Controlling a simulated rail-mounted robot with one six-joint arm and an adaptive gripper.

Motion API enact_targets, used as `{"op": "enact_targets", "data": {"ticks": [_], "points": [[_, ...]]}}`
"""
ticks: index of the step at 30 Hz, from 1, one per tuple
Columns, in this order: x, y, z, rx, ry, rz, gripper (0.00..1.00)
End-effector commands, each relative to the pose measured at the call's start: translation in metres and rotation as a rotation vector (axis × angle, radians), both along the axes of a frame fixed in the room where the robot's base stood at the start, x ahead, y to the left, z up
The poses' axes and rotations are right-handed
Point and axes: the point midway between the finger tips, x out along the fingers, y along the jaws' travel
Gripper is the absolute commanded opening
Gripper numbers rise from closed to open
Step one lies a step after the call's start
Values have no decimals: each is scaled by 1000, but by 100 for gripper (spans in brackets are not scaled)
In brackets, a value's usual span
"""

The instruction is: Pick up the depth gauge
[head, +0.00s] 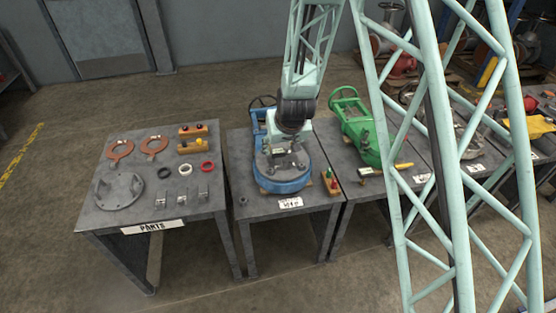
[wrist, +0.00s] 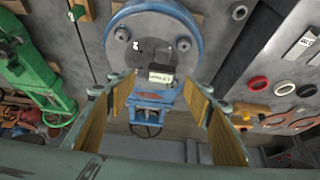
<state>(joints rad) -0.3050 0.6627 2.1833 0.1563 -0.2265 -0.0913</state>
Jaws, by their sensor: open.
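I cannot single out the depth gauge with certainty. My gripper (head: 286,165) is above a blue valve body (head: 284,186) on the middle table in the head view. In the wrist view my gripper (wrist: 162,88) is open, its yellow-padded fingers apart with nothing seen held between them. Beyond the fingertips lies the blue valve's grey round face (wrist: 150,22). A small dark item with a thin wire-like part (wrist: 166,50) and a white tag (wrist: 161,78) show there; they are too small to identify. In the head view my gripper hides part of the valve's face.
The parts table (head: 118,216) on the left holds rings, a grey flange (head: 119,191) and small blocks. A green valve (head: 358,127) stands on the table to the right. A wooden block with red and green pieces (head: 331,183) sits beside the blue valve. My lattice column covers the right side.

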Motion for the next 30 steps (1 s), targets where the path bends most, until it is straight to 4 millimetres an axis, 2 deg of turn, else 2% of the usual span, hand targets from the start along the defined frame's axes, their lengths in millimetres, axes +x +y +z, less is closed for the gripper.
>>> {"op": "enact_targets", "data": {"ticks": [6, 23, 30], "points": [[8, 2, -15, 0, 0, 0, 47], [11, 3, -20, 0, 0, 0, 47], [19, 6, -35, 0, 0, 0, 47]]}}
